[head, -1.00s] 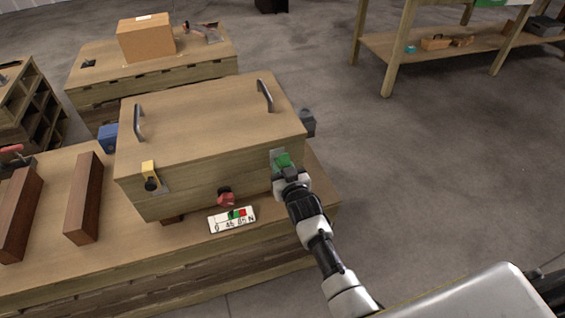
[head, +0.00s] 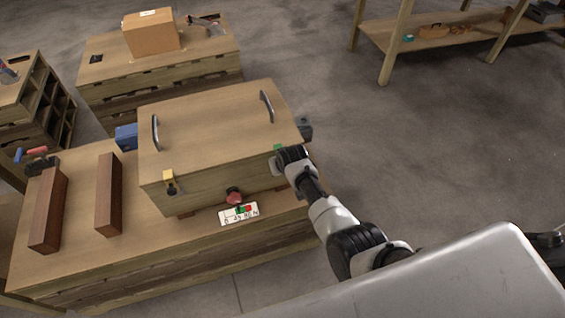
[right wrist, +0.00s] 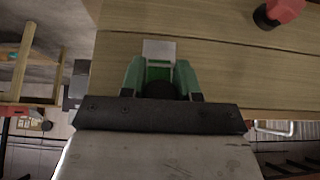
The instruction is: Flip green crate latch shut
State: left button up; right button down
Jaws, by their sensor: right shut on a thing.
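The wooden crate (head: 215,130) stands on a wooden bench, its lid down with two dark handles on top. The green latch (head: 278,148) is at the right end of its front face, mostly hidden behind my right gripper (head: 287,157). In the right wrist view the green latch (right wrist: 159,70) sits against the wood with a pale plate above it. My right gripper (right wrist: 160,80) is shut on it, with a dark round part between the fingers. I cannot tell whether the latch is fully closed. My left gripper is not in view.
A yellow latch (head: 169,180) is at the front left of the crate. A red knob (head: 235,197) and a marked white plate (head: 238,213) are in front. Brown blocks (head: 109,195) stand left. A blue part (head: 127,137) and a grey part (head: 305,128) flank the crate.

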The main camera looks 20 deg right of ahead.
jog(key=shift+w+r+g, duration=0.25)
jog(key=shift+g, duration=0.85)
jog(key=c, duration=0.8)
grip_release()
jog(key=shift+w, duration=0.1)
jog(key=shift+r+p, duration=0.35)
jog(key=shift+r, duration=0.25)
jog(key=p+v, duration=0.2)
jog(key=v, duration=0.7)
jog(key=shift+a+r, duration=0.1)
jog(key=shift+r, duration=0.2)
